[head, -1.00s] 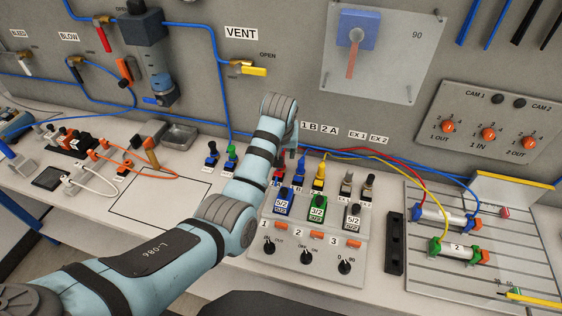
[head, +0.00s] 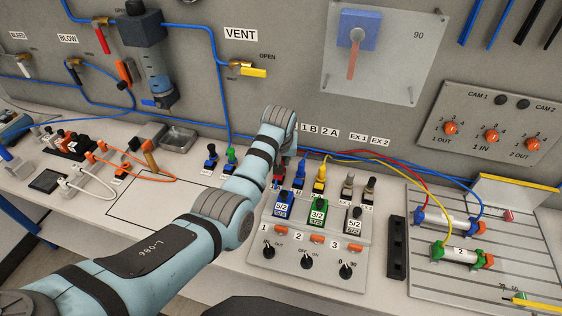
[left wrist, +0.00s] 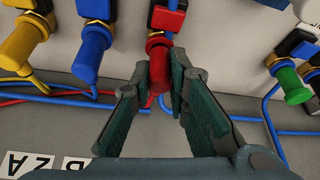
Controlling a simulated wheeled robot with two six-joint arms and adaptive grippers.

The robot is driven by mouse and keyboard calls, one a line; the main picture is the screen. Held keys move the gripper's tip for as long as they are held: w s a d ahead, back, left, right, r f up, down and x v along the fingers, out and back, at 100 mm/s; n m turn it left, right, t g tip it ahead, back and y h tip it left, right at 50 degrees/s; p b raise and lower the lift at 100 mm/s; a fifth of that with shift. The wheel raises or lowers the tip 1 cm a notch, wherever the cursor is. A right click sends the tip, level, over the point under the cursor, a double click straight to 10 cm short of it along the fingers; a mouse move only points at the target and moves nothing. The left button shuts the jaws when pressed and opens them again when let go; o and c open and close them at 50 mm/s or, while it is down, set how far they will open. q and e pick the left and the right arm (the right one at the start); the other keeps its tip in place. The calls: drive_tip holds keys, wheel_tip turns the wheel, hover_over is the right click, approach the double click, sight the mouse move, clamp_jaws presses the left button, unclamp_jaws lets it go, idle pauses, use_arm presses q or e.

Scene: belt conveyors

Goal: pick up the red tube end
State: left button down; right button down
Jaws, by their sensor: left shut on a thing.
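A red tube runs out from the tip between the fingers. In the head view my left arm reaches over the valve panel (head: 312,256) to the row of fittings, and its wrist mostly hides the red end. My right gripper is not in view.
A blue tube end (left wrist: 90,50) and a yellow one (left wrist: 25,45) stand close on the left in the wrist view; a green one (left wrist: 289,82) is farther right. Tubes lie behind the fingers.

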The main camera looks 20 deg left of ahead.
use_arm(q)
wheel_tip(320, 180, up, 20)
drive_tip(key=p, duration=0.1)
